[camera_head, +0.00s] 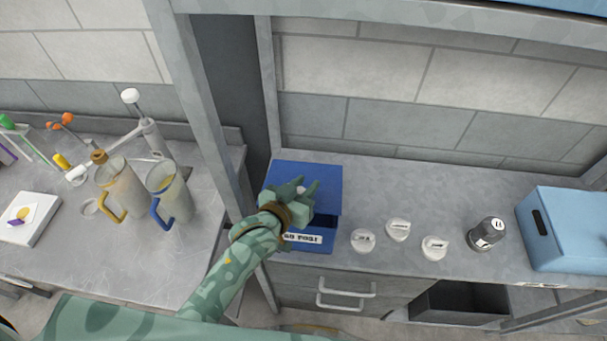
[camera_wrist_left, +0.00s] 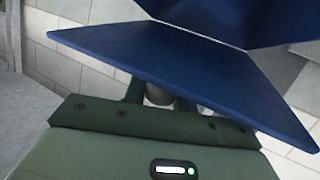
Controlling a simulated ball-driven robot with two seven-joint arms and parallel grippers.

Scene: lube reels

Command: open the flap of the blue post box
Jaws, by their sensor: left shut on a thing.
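The blue post box (camera_head: 328,241) stands on the grey counter, with a white label (camera_head: 303,238) on its front. Its blue flap (camera_head: 327,180) spans the top, and a dark gap shows under its lower right edge. My left gripper (camera_head: 301,189) is over the flap, shut on a small pale knob. The left wrist view shows the flap (camera_wrist_left: 190,65) as a tilted blue panel close ahead, with the pale knob (camera_wrist_left: 159,95) between my fingers. My wrist hides part of the box front. My right gripper is not in view.
Several white round lids (camera_head: 398,229) and a dark jar (camera_head: 487,233) stand right of the box, then a light blue crate (camera_head: 575,235). A grey post (camera_head: 207,110) rises at the left. Beyond it are two jugs (camera_head: 168,196) on another counter.

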